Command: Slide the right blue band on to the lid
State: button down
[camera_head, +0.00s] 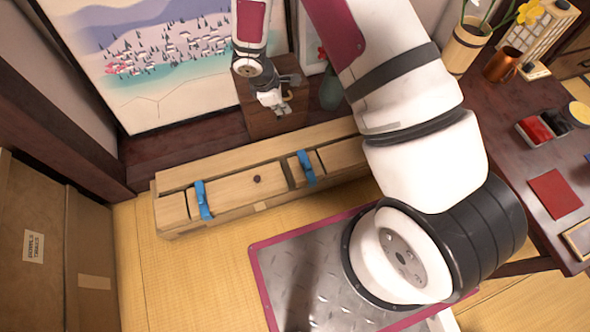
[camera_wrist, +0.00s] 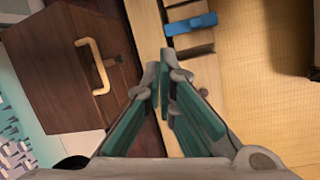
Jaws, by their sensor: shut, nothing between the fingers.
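A long pale wooden box (camera_head: 231,217) lies along the wall on the tatami. The right blue band (camera_head: 306,167) stands on its top beside a dark gap, near the lid (camera_head: 240,184) with its dark knob (camera_head: 257,179). A left blue band (camera_head: 203,200) sits near the box's left end. My gripper (camera_head: 280,106) is shut and empty, behind and above the box, apart from both bands. In the wrist view the shut fingertips (camera_wrist: 164,68) point toward one blue band (camera_wrist: 190,23), apparently the right one. The box's right end is hidden behind my arm.
A brown wooden cabinet (camera_wrist: 70,75) with a handle (camera_wrist: 95,65) stands close beside my gripper. A vase (camera_head: 331,92) is behind the box. A dark table (camera_head: 500,135) stands at the right. Tatami (camera_head: 170,285) in front of the box is clear at left.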

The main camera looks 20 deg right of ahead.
aim_at(306, 167)
jog(key=s+a+f+n+b, duration=0.1)
jog(key=s+a+f+b, duration=0.1)
jog(key=f, duration=0.7)
jog(key=s+a+f+n+g+b, duration=0.1)
jog(key=s+f+n+b, duration=0.1)
jog(key=f, duration=0.8)
jog(key=shift+s+a+f+y, duration=0.3)
jog(key=shift+s+a, duration=0.05)
jog(key=shift+s, duration=0.45)
jog(key=b+x, duration=0.4)
jog(key=x, duration=0.6)
jog(key=shift+f, duration=0.1)
jog(key=shift+d+b, duration=0.35)
jog(key=shift+d, duration=1.7)
jog(key=shift+w, duration=0.1)
